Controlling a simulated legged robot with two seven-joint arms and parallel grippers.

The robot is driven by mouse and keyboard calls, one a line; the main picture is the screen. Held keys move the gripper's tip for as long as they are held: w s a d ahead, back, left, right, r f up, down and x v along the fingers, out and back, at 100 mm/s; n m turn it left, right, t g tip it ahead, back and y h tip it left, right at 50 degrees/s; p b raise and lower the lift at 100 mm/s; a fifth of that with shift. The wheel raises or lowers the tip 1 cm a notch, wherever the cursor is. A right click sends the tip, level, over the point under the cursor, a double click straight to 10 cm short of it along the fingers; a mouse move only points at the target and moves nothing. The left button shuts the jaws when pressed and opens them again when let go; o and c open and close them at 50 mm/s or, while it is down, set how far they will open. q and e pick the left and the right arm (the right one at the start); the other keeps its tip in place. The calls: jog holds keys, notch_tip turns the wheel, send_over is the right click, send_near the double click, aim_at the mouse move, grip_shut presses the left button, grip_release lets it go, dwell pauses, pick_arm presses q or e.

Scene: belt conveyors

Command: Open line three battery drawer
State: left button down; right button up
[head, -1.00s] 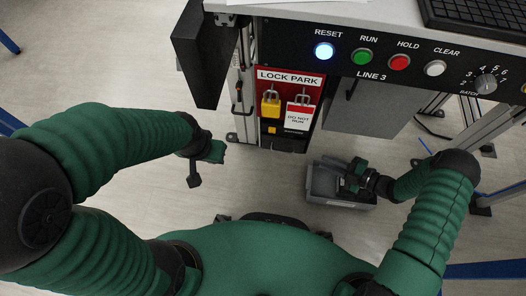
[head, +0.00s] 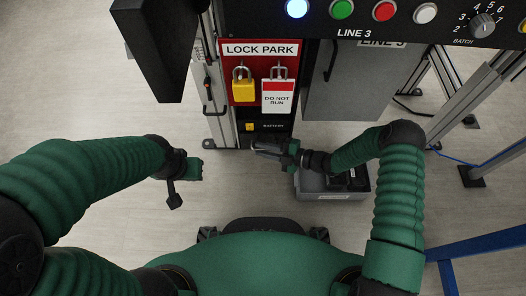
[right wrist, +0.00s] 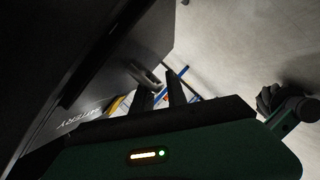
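The battery drawer (head: 280,128) is a black front marked BATTERY below the red LOCK PARK board, with a small yellow square (head: 249,127) at its left. It appears closed. In the right wrist view its dark face (right wrist: 75,100) fills the left side, with BATTERY lettering. My right gripper (head: 258,148) is just below and in front of it, pointing left. Its two fingers (right wrist: 161,92) show a gap between them. A pale bar-like piece (right wrist: 148,78) shows near the fingertips; I cannot tell whether they touch it. My left gripper (head: 173,188) hangs over bare floor at the left.
A grey bin (head: 330,196) with black contents stands on the floor under my right forearm. A yellow padlock (head: 243,90) and a DO NOT RUN tag (head: 278,97) hang on the red board. A grey cabinet (head: 350,90) is right of it. The left floor is clear.

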jog(key=shift+a, duration=0.15)
grip_shut()
jog(key=shift+f, duration=0.1)
dwell(1.3)
